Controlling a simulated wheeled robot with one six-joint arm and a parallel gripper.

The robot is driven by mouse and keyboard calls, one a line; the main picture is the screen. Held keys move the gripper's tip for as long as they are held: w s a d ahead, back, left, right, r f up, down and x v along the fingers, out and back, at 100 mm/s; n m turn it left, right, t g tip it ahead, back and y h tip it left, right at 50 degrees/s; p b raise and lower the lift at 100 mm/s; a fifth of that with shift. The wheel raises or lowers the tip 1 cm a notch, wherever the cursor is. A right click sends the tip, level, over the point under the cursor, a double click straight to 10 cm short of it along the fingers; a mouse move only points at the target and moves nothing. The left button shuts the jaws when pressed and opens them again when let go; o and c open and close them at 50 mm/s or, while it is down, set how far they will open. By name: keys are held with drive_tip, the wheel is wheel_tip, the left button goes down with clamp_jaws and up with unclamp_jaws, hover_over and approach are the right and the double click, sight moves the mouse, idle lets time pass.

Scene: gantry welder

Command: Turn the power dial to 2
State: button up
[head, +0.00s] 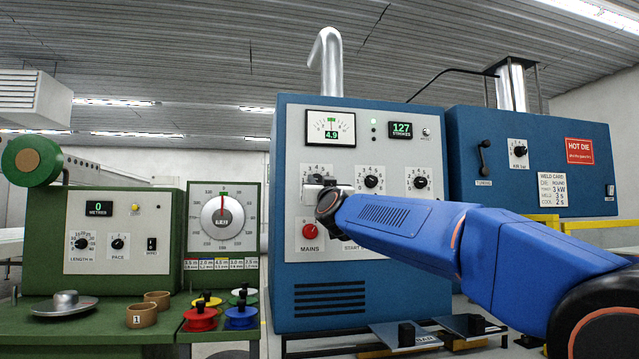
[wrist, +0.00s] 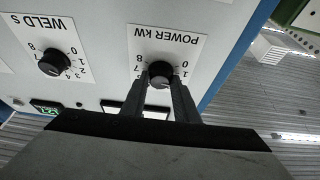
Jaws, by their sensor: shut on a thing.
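The power dial (wrist: 160,73) is a black round knob on a white plate marked POWER kW, upside down in the wrist view. My gripper (wrist: 160,84) is shut on this dial, one finger on each side of it. The fingers cover part of the scale, and I cannot tell which number the dial points to. In the head view my gripper (head: 327,187) is at the leftmost of three dials on the blue welder cabinet (head: 318,270). It hides that dial; only the top of its scale plate (head: 317,169) shows.
The weld dial (wrist: 54,62) is beside the power dial; in the head view it is the middle dial (head: 371,181). A third dial (head: 420,182) is further right. The red mains knob (head: 310,231) is just below my gripper. A weld card (head: 552,189) hangs on the right cabinet.

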drive_tip(key=shift+a+m+h, duration=0.1)
drive_tip(key=shift+m+h, duration=0.7)
drive_tip(key=shift+m, duration=0.6)
drive_tip(key=shift+m+h, duration=0.8)
drive_tip(key=shift+m, duration=0.6)
drive_tip(key=o, duration=1.1)
drive_tip(key=shift+c, duration=0.2)
drive_tip(key=v, duration=1.7)
drive_tip(key=shift+s+f, duration=0.2)
